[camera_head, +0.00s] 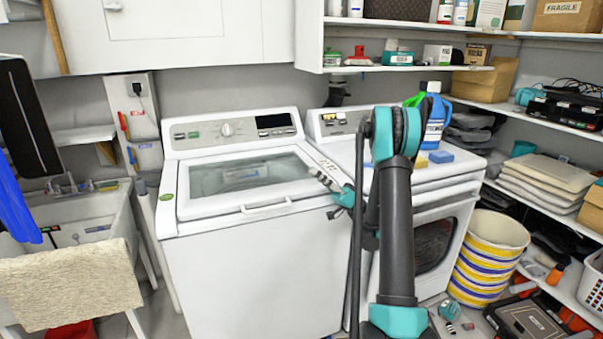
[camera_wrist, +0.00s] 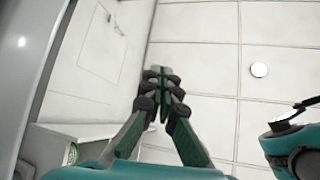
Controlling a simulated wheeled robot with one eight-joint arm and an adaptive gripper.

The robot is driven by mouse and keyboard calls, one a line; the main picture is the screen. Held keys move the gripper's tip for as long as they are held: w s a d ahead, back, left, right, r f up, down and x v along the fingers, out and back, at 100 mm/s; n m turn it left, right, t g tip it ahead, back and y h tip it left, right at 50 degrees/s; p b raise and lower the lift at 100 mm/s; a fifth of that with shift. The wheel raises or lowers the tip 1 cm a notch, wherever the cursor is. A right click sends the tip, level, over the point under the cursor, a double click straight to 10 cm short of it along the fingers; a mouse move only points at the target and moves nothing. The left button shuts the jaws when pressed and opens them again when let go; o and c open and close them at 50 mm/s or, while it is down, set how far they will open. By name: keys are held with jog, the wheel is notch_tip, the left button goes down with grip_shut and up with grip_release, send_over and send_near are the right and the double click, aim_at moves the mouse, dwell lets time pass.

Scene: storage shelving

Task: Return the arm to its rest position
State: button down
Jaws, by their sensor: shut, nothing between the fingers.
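My arm is raised in the middle of the head view, its dark grey and teal links standing in front of the right-hand machine. My gripper (camera_head: 318,175) points up and left, in front of the right part of the washer lid. It looks apart from the washer, though the gap is hard to judge. In the wrist view the two dark green and black fingers (camera_wrist: 158,75) meet at their tips, shut with nothing between them. Behind them are white wall or ceiling panels.
A white top-load washer (camera_head: 250,275) stands left of my arm. A blue bottle (camera_head: 436,120) and sponges sit on the machine behind it. A striped basket (camera_head: 488,258) and loaded shelves are at the right. A sink (camera_head: 95,225) with a beige towel (camera_head: 70,285) is at the left.

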jog(key=d, duration=0.7)
jog(key=s+a+f+m+t+h, duration=0.1)
jog(key=a+m+h, duration=0.2)
jog(key=a, duration=0.3)
jog(key=s+a+m+h, duration=0.2)
jog(key=a+h, duration=0.1)
jog(key=a, duration=0.2)
jog(key=s+a+f+m+h, duration=0.3)
jog(key=s+a+f+h, duration=0.2)
jog(key=s+f+h, duration=0.15)
jog(key=s+d+f+m+h, duration=0.1)
jog(key=s+d+f+h, duration=0.5)
jog(key=s, duration=0.3)
jog(key=s+d+f+m+h, duration=0.1)
jog(key=s+d+f+h, duration=0.5)
jog(key=s+d+h, duration=0.1)
jog(key=shift+s+d+f+m+h, duration=0.15)
jog(key=shift+s+d+m+h, duration=0.2)
jog(key=shift+s+d, duration=0.65)
